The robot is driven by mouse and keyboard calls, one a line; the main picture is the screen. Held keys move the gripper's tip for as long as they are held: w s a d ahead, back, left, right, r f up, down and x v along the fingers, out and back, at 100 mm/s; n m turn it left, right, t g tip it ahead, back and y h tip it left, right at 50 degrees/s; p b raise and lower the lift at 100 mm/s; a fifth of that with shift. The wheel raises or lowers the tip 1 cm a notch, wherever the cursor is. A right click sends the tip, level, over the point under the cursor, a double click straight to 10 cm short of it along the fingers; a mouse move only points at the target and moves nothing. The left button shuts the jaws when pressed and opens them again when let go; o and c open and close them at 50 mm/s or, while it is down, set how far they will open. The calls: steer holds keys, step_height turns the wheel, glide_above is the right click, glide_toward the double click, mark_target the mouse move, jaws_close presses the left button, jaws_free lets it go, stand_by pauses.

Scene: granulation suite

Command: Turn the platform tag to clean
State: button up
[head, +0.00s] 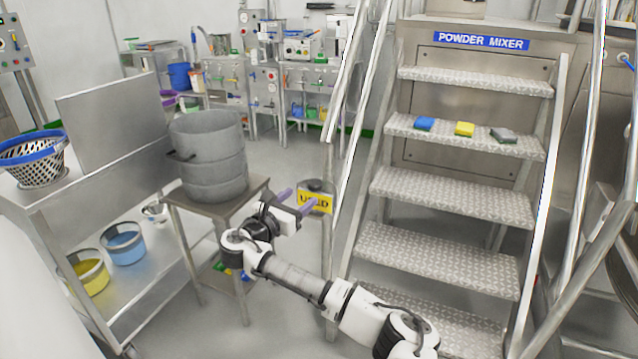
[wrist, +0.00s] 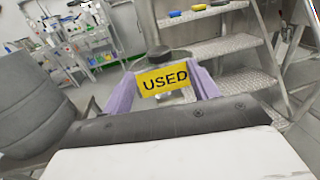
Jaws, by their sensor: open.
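The platform tag (head: 315,201) is a yellow plate on the stair post, left of the steps in the head view. In the wrist view the tag (wrist: 163,79) faces me and reads "USED". A dark round knob or cap (wrist: 168,53) sits just above it. My gripper (head: 297,203) is open, with purple fingers close to the tag. In the wrist view my gripper's fingers (wrist: 162,90) stand left and right of the tag's lower part. I cannot tell whether they touch it.
The metal stairs (head: 432,195) with handrails rise just right of the tag. Blue, yellow and grey pads lie on an upper step. A small table (head: 257,184) with stacked grey sieves (head: 208,155) stands close left. A steel cart (head: 60,205) is further left.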

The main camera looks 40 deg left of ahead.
mark_target(319, 182)
steer(key=w, duration=0.7)
steer(key=w+a, duration=0.1)
steer(key=w, duration=0.2)
steer(key=shift+w+p, duration=0.2)
steer(key=shift+p, duration=0.1)
steer(key=c, duration=1)
